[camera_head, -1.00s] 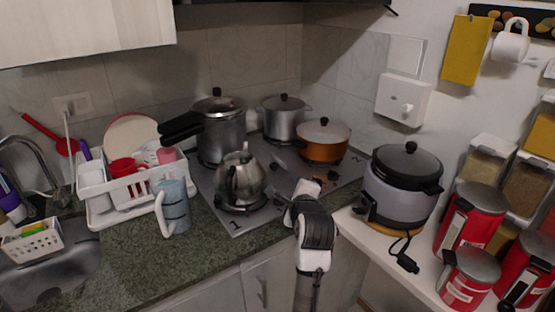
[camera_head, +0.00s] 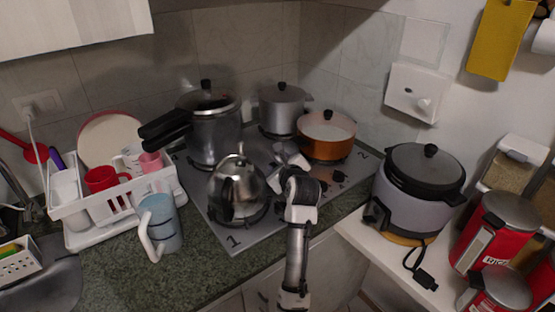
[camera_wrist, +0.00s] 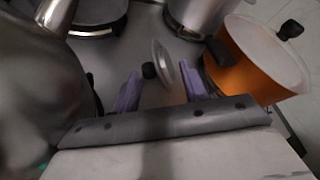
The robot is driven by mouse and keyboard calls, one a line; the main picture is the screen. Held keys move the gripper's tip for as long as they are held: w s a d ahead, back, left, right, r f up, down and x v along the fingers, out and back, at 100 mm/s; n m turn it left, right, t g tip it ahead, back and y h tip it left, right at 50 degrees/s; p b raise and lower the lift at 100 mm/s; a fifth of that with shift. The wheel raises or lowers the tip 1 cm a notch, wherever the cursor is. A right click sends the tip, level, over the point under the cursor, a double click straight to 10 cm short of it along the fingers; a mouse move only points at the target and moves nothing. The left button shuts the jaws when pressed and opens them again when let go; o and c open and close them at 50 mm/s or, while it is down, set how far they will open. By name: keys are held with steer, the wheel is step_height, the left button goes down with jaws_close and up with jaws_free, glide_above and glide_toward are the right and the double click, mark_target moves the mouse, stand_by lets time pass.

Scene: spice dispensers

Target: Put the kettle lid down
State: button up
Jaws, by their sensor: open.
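The kettle (camera_head: 238,192) is shiny metal and stands on the front left part of the hob. In the wrist view it fills the left side (camera_wrist: 40,100). The kettle lid (camera_wrist: 164,60) is a small grey disc with a black knob, steeply tilted, over the hob between the kettle and the orange pot. Its knob points left. My gripper (camera_wrist: 160,88) is open, its purple fingers apart, with the lid showing beyond the gap between them. I cannot tell whether a finger touches it. In the head view my wrist hides part of this spot, right of the kettle.
An orange pot (camera_head: 326,145), a grey pot (camera_head: 281,108) and a pressure cooker (camera_head: 211,135) stand on the hob (camera_head: 220,235). A rice cooker (camera_head: 412,200) is to the right. A dish rack (camera_head: 85,222) and a blue mug (camera_head: 165,225) are left.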

mark_target(275, 157)
steer(key=shift+p+x, duration=1.3)
steer(key=shift+x, duration=2.15)
steer(key=shift+r, duration=0.1)
jaws_close()
